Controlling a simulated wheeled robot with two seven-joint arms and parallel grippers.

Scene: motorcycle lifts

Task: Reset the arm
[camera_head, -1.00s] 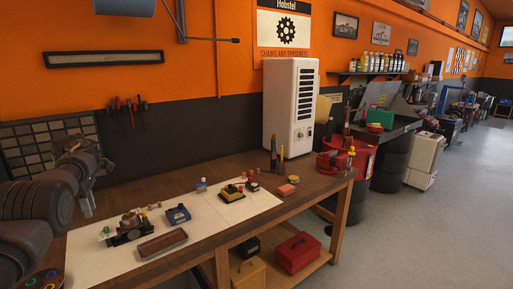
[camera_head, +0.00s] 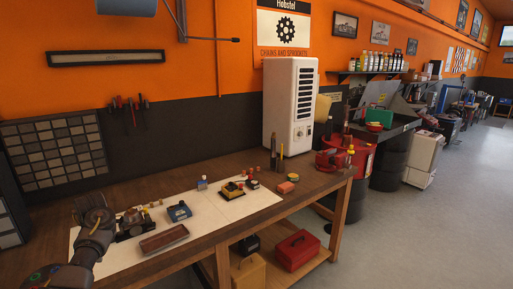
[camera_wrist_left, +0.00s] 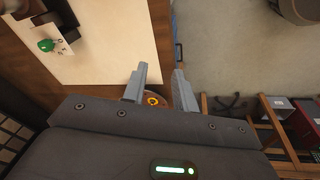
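My left arm (camera_head: 93,232) rises from the lower left of the head view, in front of the left end of the workbench (camera_head: 200,243). My left gripper (camera_wrist_left: 161,76) shows in the left wrist view with its two grey fingers apart and nothing between the tips. It is over the bench's front edge, beside the white mat (camera_wrist_left: 108,58). Its fingertips are hard to make out in the head view. My right gripper is in neither view.
A white cabinet (camera_head: 290,105) stands behind. A red toolbox (camera_head: 297,250) sits on the lower shelf.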

